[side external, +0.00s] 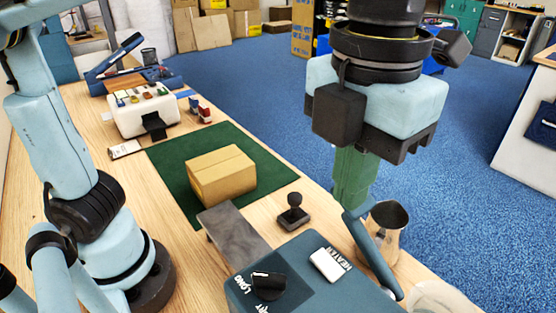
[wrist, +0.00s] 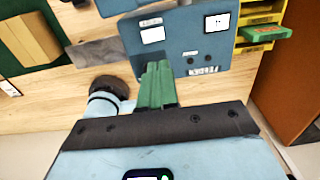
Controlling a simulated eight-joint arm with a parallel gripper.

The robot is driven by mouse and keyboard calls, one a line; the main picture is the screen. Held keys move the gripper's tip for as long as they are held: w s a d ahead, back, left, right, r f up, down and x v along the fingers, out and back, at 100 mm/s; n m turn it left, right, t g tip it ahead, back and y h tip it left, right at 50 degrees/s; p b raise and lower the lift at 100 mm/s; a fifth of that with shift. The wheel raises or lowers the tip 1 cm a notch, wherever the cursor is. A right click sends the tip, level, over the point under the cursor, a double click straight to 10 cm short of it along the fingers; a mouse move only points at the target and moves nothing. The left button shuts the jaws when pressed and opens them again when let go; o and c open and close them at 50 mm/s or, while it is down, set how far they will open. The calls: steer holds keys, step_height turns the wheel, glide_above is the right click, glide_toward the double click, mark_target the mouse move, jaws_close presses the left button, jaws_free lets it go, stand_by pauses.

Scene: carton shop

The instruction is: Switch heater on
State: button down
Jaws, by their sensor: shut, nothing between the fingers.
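The blue machine (side external: 300,247) stands at the table's near edge in the side view. On its top is a white switch (side external: 327,264) beside the lettering HEATER, and a black knob (side external: 268,286) near the word LONG. I cannot tell which way the switch is set. My gripper (side external: 354,200) has green fingers, shut and empty, above and behind the switch and apart from it. In the wrist view the gripper (wrist: 157,68) points at the machine (wrist: 185,42), which shows white panels; which one is the switch is unclear there.
A closed carton (side external: 222,175) lies on a green mat (side external: 180,155). A black-handled stamp (side external: 294,212) stands near the grey plate (side external: 232,228). A yellow rack (wrist: 258,16) shows in the wrist view.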

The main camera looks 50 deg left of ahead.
steer(key=shift+d+r, duration=0.2)
steer(key=shift+r, duration=0.85)
steer(key=shift+w+a, duration=0.1)
